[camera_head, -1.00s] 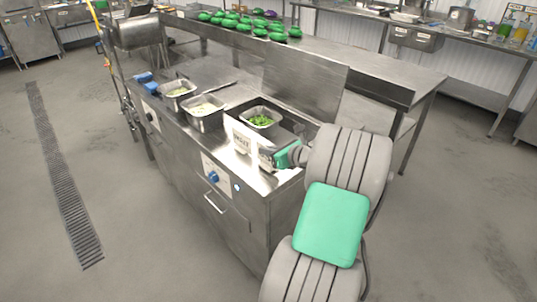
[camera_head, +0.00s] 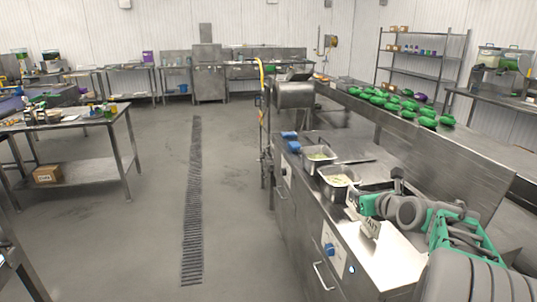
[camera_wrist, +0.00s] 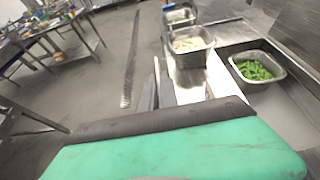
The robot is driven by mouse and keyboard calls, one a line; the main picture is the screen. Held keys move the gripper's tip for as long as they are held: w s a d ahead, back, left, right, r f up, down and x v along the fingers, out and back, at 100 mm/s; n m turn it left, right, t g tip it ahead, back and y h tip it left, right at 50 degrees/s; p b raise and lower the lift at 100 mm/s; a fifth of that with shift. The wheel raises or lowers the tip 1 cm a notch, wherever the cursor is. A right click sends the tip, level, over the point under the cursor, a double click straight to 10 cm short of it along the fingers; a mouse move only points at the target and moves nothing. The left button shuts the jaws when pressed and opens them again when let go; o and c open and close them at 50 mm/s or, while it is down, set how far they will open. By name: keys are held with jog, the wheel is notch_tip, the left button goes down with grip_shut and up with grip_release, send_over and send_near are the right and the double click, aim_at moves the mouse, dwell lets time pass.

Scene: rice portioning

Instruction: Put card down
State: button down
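My green and grey gripper (camera_head: 361,209) is low over the counter, right at these cards. In the wrist view narrow grey upright shapes (camera_wrist: 157,88) show beyond the green gripper body.
Steel pans with pale food (camera_head: 338,178) (camera_head: 318,155) stand farther back on the counter. A pan of chopped greens (camera_wrist: 257,68) is at the right in the wrist view. A raised steel panel (camera_head: 440,165) bounds the counter.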

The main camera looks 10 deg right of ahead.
aim_at(351, 214)
jog(key=shift+m, duration=0.3)
jog(key=f, duration=0.1)
jog(key=s+a+f, duration=0.1)
jog(key=f, duration=0.1)
jog(key=s+f, duration=0.1)
jog(key=f, duration=0.1)
jog(key=shift+s+a+f, duration=0.1)
jog(key=shift+a+f, duration=0.05)
jog(key=shift+f, duration=0.1)
jog(key=s+a+f+n+y, duration=0.1)
jog(key=s+a+f, duration=0.1)
jog(key=a+f, duration=0.35)
jog(key=s+a+f+n, duration=0.1)
jog(key=s+a+f, duration=0.15)
jog(key=a, duration=0.65)
jog(key=a+r+n+y, duration=0.1)
jog(key=a+r+y, duration=0.1)
jog(key=a, duration=0.6)
jog(key=shift+s+a+n+g+y, duration=0.15)
jog(key=shift+a+n+g+y, duration=0.15)
jog(key=shift+a+g, duration=0.1)
